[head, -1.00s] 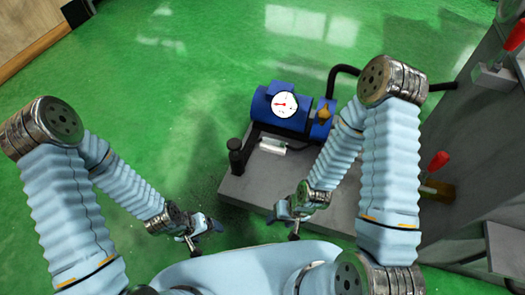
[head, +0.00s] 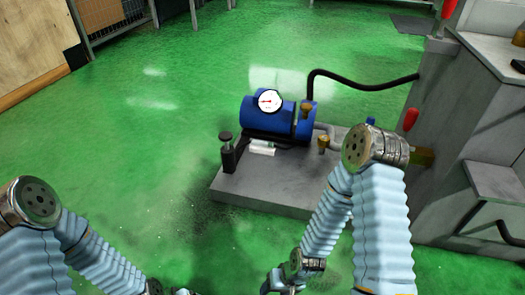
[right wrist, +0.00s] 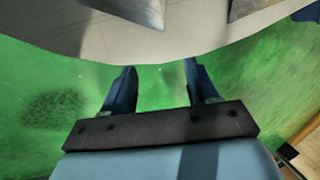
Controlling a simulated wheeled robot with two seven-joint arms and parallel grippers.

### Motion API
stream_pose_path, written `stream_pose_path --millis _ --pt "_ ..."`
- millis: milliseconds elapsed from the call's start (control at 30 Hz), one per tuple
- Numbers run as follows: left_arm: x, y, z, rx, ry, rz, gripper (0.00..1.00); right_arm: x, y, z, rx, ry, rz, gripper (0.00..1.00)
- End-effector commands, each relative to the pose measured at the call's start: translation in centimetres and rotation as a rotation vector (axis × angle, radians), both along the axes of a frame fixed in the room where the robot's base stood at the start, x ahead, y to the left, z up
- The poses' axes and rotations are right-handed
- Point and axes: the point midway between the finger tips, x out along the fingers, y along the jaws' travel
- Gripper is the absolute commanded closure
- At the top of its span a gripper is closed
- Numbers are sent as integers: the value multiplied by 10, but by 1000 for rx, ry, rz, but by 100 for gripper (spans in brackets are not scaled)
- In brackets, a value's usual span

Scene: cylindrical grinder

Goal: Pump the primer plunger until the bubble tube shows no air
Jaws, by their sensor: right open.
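The primer plunger (head: 226,148) looks to be the black-knobbed post at the near left corner of a grey base plate (head: 265,190). The knob stands up above its black body. The bubble tube (head: 262,147) looks to be the small pale tube beside it; I cannot make out any air in it. My right gripper (head: 280,284) is at the bottom edge, well short of the base plate. In the right wrist view its two fingers (right wrist: 161,88) are apart with nothing between them. My left arm reaches the bottom edge, where its gripper is mostly cut off.
A blue cylinder (head: 268,117) with a white dial gauge (head: 270,101) sits on the plate behind the plunger. A black hose (head: 360,82) runs to the grey machine (head: 475,120) at right, which has red handles. Green floor (head: 130,170) is clear at left.

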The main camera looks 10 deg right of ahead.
Motion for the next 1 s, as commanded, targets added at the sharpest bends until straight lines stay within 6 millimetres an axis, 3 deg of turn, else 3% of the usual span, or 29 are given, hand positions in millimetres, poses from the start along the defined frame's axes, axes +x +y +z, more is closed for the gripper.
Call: stream_pose_path --millis 267,667,1000 --pt "0 0 1 0 0 0 20 0 0 0 0 0 0 41" --pt "0 0 0 0 1 0 20 0 0 0 0 1 0 100" --pt "0 0 0 0 1 0 20 0 0 0 0 1 0 100"
